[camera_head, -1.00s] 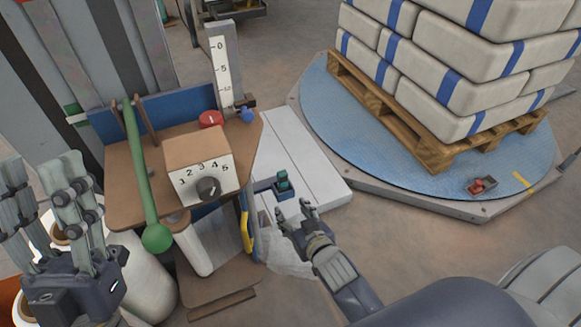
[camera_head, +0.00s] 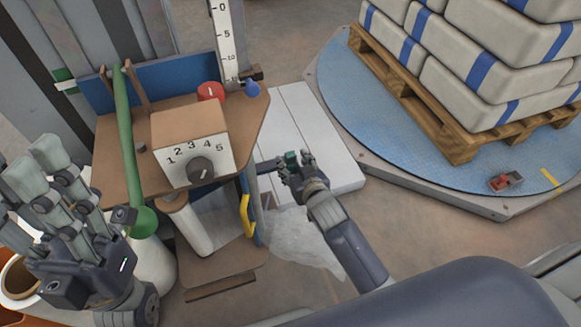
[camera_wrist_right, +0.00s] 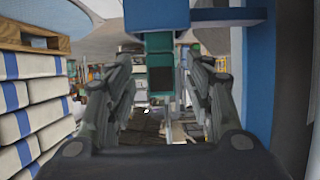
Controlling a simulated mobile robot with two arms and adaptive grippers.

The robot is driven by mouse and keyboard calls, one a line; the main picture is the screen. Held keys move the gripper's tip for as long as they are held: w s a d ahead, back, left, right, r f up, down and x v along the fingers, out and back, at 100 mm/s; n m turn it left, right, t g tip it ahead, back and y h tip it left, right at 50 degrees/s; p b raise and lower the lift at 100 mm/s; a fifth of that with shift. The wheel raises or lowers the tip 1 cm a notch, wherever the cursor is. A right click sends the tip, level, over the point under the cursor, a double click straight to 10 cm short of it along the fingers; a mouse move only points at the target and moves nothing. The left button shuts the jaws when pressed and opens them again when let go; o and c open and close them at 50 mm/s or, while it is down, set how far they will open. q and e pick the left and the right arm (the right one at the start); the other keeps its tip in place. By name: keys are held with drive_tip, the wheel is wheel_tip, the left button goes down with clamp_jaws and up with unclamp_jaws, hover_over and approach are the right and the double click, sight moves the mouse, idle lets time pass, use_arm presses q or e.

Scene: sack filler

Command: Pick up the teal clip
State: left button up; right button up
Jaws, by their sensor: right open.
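The teal clip (camera_head: 291,158) sits on a small dark bracket at the right side of the sack filler, over a pale platform. My right gripper (camera_head: 297,164) is at the clip and partly covers it in the head view. In the right wrist view the teal clip (camera_wrist_right: 160,43), with a dark square face, is between the two open fingers of the gripper (camera_wrist_right: 159,82). Gaps show on both sides, so the fingers look apart from it. My left gripper (camera_head: 45,165) is open and empty at the left, in front of the filler.
A pallet (camera_head: 440,134) of sacks stands on a blue turntable (camera_head: 345,95) at the right. A red-and-grey object (camera_head: 505,181) lies there.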

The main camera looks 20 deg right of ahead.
drive_tip(key=shift+b+x, duration=0.45)
drive_tip(key=shift+x, duration=0.95)
drive_tip(key=c, duration=1.1)
drive_tip(key=shift+r, duration=0.1)
